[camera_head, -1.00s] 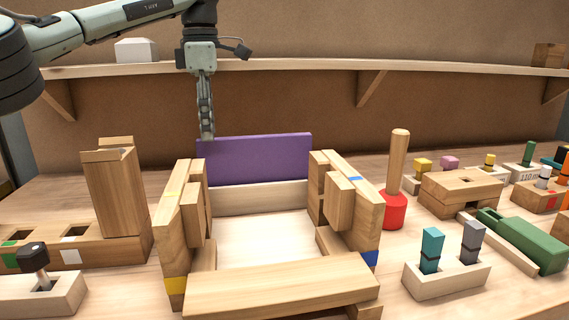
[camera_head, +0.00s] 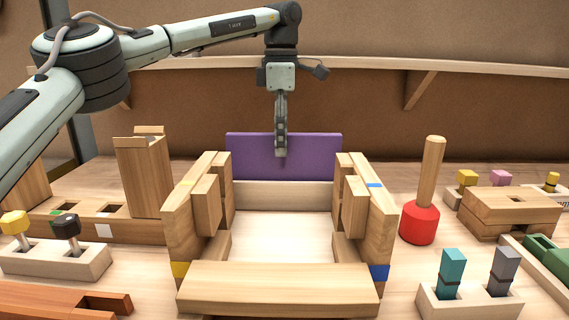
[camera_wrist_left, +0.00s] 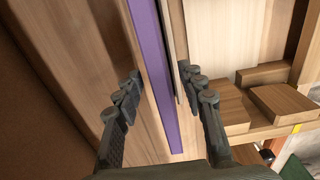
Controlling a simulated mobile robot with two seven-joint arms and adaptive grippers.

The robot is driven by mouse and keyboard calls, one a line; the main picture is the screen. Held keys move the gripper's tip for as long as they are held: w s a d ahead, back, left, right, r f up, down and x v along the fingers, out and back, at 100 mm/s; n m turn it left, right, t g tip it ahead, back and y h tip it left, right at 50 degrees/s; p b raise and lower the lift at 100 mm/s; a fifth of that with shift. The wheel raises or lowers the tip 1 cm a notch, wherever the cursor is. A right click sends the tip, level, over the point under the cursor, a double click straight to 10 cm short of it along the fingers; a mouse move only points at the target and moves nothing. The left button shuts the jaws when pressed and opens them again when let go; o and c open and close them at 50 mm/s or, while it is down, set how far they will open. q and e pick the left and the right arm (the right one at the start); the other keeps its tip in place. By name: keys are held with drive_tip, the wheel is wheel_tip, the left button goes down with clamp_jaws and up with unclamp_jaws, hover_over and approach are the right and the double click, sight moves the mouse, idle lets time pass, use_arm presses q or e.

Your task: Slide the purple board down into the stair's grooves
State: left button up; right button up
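The purple board (camera_head: 250,155) stands upright at the back of the wooden stair (camera_head: 280,285), between its two side walls. Its lower edge is hidden behind a pale crosspiece, so I cannot tell how deep it sits in any grooves. My left gripper (camera_head: 280,150) points down at the middle of the board, with one finger in front of it. In the left wrist view my left gripper (camera_wrist_left: 163,100) is open, its fingers on either side of the purple board (camera_wrist_left: 158,70) with gaps between. My right gripper is not in view.
A red-based peg (camera_head: 420,220) stands right of the stair. A tall wooden block (camera_head: 145,175) is to the left. A block with teal and grey pegs (camera_head: 470,300) is at front right. A shelf (camera_head: 380,66) runs along the back wall.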

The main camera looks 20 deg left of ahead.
sight(284, 163)
use_arm(q)
drive_tip(key=f, duration=0.3)
drive_tip(key=shift+d+f, duration=0.25)
drive_tip(key=shift+f, duration=0.05)
clamp_jaws()
